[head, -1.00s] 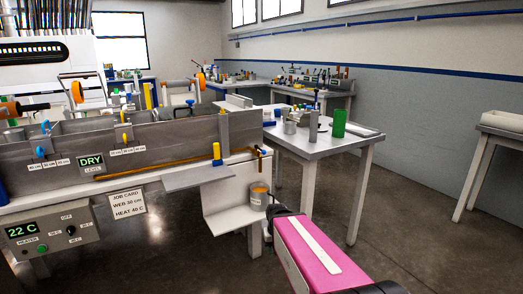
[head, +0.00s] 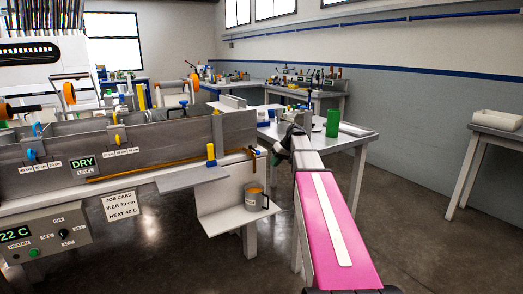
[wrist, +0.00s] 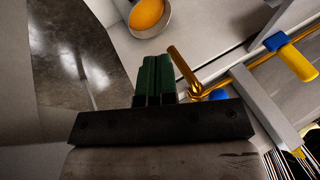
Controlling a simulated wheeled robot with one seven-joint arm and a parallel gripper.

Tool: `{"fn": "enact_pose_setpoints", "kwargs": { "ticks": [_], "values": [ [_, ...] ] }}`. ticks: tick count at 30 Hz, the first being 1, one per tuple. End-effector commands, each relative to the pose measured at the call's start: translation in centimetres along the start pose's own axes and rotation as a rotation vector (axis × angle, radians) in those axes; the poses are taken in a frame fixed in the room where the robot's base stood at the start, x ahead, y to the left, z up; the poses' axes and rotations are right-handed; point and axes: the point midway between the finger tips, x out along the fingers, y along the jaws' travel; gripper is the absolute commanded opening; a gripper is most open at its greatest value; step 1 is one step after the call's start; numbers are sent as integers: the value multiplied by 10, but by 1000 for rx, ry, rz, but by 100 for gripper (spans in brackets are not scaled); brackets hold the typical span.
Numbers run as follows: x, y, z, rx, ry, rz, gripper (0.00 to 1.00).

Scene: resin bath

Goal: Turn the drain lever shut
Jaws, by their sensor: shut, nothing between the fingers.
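A yellow handle on a blue hub (head: 211,155) stands upright at the amber pipe on the bath's front. It looks like the drain lever, and shows in the wrist view (wrist: 292,58) at right. The amber pipe (head: 140,169) ends in a down-turned spout (wrist: 183,70). A small blue part (wrist: 218,95) sits by this end; I cannot tell its role. My gripper (wrist: 155,62) has its dark green fingers together and empty, just left of the spout in the wrist view. In the head view my gripper (head: 280,150) is right of the pipe end, partly hidden by its own wrist.
A metal cup (head: 255,200) with amber liquid stands on a white shelf below the spout. A grey ledge (head: 191,179) juts out beneath the lever. The level display (head: 84,163) reads DRY. A side table (head: 340,140) with a green cup (head: 333,123) stands behind my arm.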

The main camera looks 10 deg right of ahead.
Motion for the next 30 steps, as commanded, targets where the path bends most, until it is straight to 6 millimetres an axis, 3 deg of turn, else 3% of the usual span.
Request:
{"fn": "enact_pose_setpoints", "kwargs": {
  "ticks": [1,6,9,12,17,30],
  "values": [
    [-24,7,-25,-26,25,-20,0],
    [-81,10,-64,-111,83,-79,0],
    [-100,9,-75,-141,102,-97,0],
    [-107,8,-79,-153,110,-105,0],
    [-95,6,-80,-156,110,-108,0],
    [-16,-3,-88,-155,109,-107,0]
  ]
}}
